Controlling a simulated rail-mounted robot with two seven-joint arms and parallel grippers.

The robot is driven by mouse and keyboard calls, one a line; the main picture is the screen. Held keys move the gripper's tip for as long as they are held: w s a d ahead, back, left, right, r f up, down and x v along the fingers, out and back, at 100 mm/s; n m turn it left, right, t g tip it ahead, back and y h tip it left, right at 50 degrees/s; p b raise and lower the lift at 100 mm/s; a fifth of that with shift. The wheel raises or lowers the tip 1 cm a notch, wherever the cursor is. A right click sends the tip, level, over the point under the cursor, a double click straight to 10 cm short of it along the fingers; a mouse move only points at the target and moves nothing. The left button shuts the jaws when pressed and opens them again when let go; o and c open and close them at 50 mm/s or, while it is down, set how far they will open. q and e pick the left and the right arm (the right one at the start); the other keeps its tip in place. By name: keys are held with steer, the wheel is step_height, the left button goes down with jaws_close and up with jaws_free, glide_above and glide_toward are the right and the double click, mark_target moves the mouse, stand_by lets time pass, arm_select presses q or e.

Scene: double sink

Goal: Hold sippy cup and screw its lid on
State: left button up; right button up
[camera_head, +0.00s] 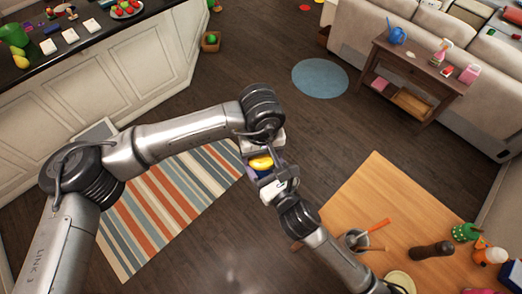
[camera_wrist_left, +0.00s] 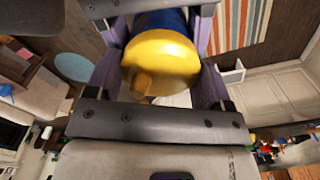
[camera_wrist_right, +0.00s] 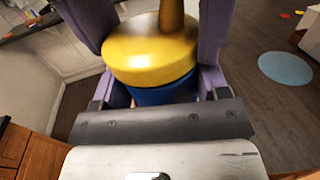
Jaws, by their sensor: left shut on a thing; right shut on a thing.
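The blue cup (camera_wrist_right: 165,93) and its yellow lid (camera_wrist_right: 150,52) are between my two grippers, lid against cup with no clear gap. I cannot tell how tightly they are joined. My left gripper (camera_head: 259,150) is shut around the lid, which shows in the left wrist view (camera_wrist_left: 160,62) with its spout toward the camera and the blue cup (camera_wrist_left: 160,20) behind. My right gripper (camera_head: 272,178) is shut on the cup from the opposite side. In the head view the lid (camera_head: 261,162) is plain, but the cup is mostly hidden by the grippers.
A wooden table (camera_head: 374,190) at lower right holds a pot, a pepper mill (camera_head: 432,250) and other items, below my right arm. A kitchen counter (camera_head: 90,40) stands at upper left. Striped rug (camera_head: 165,205) and open floor lie below the grippers.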

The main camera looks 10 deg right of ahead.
arm_select(q)
steer(key=shift+a+f, duration=0.1)
steer(key=shift+f, duration=0.65)
stand_by(1.0)
steer(key=o, duration=0.6)
steer(key=shift+c, duration=0.2)
